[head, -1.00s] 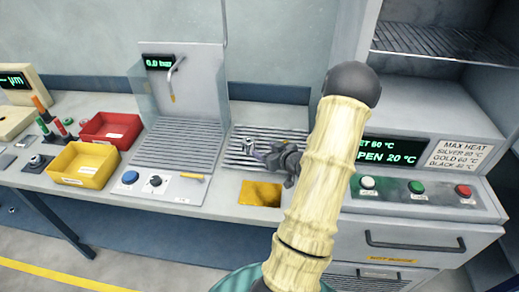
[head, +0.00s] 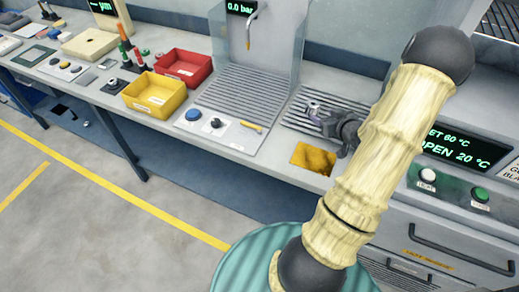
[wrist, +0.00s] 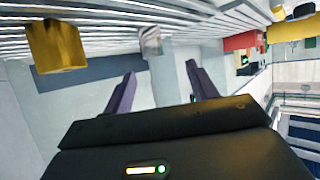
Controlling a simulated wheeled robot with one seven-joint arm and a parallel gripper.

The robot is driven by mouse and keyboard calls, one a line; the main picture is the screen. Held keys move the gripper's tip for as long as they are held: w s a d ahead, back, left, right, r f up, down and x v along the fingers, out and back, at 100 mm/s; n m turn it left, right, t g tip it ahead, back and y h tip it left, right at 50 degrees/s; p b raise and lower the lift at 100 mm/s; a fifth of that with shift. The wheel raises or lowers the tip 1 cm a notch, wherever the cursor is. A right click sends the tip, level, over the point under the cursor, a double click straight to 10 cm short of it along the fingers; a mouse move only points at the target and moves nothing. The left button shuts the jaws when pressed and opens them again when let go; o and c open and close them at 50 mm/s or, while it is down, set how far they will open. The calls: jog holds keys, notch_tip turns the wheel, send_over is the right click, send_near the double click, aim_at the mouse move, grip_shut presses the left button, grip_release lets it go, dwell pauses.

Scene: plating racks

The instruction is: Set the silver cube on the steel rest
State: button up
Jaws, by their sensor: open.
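My gripper (head: 327,116) is open over the slatted steel rack (head: 296,121) beside the oven in the head view. In the wrist view its two purple fingers (wrist: 158,92) stand apart with nothing between them. A small silver cube (wrist: 150,42) shows beyond the fingertips, against the pale slats; it is blurred. A gold block (wrist: 54,45) stands to its left in the wrist view. In the head view the fingers and wrist hide most of what lies under them. I cannot tell which slatted surface is the steel rest.
A gold patch (head: 313,158) lies on the counter in front of the rack. A clear-sided station (head: 242,100) with slats and a spout stands left of it. Red (head: 184,67) and yellow (head: 154,94) bins are farther left. The oven panel (head: 463,148) is at the right.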

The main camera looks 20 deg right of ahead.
jog(key=w+a+r+g, duration=0.2)
jog(key=w+a+g, duration=0.1)
jog(key=a, duration=0.5)
jog(key=s+a+r+g, duration=0.2)
jog(key=s+a, duration=0.2)
jog(key=a, duration=0.4)
jog(key=s+a+r+g, duration=0.2)
jog(key=s+a, duration=0.3)
jog(key=a, duration=0.3)
jog(key=s+a+r+g+y, duration=0.1)
jog(key=s+a+r+g, duration=0.1)
jog(key=a, duration=0.6)
jog(key=s+g, duration=0.1)
jog(key=s, duration=0.1)
jog(key=shift+s+n, duration=0.3)
jog(key=shift+n, duration=0.1)
jog(key=shift+r, duration=0.15)
